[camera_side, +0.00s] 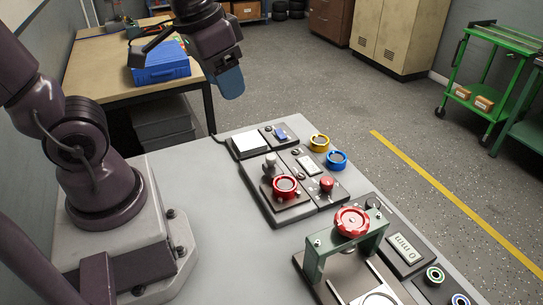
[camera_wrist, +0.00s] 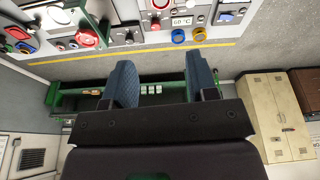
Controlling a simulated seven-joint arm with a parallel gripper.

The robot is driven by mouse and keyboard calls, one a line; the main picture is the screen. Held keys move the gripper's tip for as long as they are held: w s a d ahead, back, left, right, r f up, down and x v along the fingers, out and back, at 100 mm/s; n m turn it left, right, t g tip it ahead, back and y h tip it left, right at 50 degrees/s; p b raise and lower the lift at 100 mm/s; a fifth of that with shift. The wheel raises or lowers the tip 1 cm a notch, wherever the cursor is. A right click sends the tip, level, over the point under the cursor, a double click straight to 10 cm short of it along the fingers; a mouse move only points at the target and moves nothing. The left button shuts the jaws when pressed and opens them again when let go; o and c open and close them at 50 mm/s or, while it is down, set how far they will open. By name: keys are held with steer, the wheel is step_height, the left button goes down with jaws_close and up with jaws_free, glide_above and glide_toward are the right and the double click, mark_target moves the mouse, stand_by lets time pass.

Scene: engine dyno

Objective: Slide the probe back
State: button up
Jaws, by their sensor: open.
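A small grey upright post with a rounded top (camera_side: 270,162), which may be the probe, stands on a dark plate. It is just behind a red-rimmed round fitting (camera_side: 285,187). I cannot tell for certain that this post is the probe. My gripper (camera_side: 231,88) hangs high above the far end of the grey bench, well apart from the fittings. In the wrist view its two blue fingers (camera_wrist: 160,62) are spread with nothing between them. The post cannot be made out clearly in the wrist view.
A green bridge frame with a red handwheel (camera_side: 353,222) rises at the front right. Beside it is a display (camera_side: 406,249) reading "0 mm". A red knob (camera_side: 326,184), a yellow ring (camera_side: 319,143) and a blue ring (camera_side: 336,159) are nearby. A blue case (camera_side: 162,66) lies on the table behind.

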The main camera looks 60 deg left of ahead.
mark_target(271, 157)
steer(key=shift+w+a+f+n+g, duration=1.6)
steer(key=shift+w+a+f+n, duration=2.35)
steer(key=shift+w+f, duration=2.3)
steer(key=f, duration=1.2)
steer(key=shift+s+d+f, duration=0.1)
steer(key=shift+s+f, duration=0.25)
steer(key=shift+c, duration=0.5)
